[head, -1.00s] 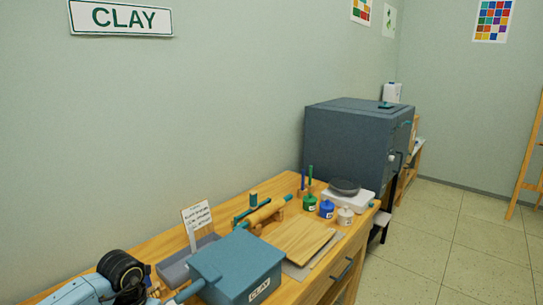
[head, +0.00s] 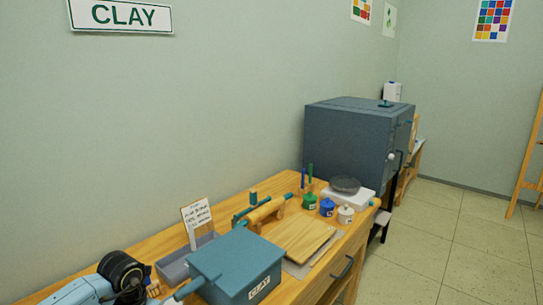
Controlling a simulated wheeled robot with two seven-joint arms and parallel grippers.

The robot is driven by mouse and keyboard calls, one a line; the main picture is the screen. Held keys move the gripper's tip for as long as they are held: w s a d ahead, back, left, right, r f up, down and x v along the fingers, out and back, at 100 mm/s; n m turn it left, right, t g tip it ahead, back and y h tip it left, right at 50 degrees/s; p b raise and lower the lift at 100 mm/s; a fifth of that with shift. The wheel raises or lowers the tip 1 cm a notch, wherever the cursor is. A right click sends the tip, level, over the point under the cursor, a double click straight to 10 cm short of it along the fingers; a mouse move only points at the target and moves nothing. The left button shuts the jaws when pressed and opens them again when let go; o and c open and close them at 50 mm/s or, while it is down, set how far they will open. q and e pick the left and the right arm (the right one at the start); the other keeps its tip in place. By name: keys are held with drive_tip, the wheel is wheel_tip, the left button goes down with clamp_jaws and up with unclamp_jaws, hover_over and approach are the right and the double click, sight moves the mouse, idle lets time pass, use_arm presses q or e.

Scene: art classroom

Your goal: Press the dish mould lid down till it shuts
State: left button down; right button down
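I cannot make out the dish mould or its lid in the head view. The part of the bench where my arm comes in is cut off by the bottom edge. A grey-blue arm link of mine with a black joint shows at the lower left, but neither gripper's fingertips can be seen. A blue box marked CLAY (head: 237,266) stands on the wooden bench (head: 292,185) just right of that arm, with its top closed.
A card (head: 196,217) stands in a grey tray (head: 176,270) behind the box. A rolling pin (head: 266,213), a wooden board (head: 303,238), small lidded pots (head: 327,207) and a white scale (head: 349,196) lie farther right. A large grey kiln (head: 350,140) stands beyond the bench.

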use_arm(q)
drive_tip(key=shift+f+b, duration=0.6)
drive_tip(key=shift+f, duration=0.35)
idle(2.4)
drive_tip(key=shift+r, duration=0.15)
wheel_tip(320, 180, up, 9)
drive_tip(key=p, duration=0.7)
drive_tip(key=shift+d, duration=0.1)
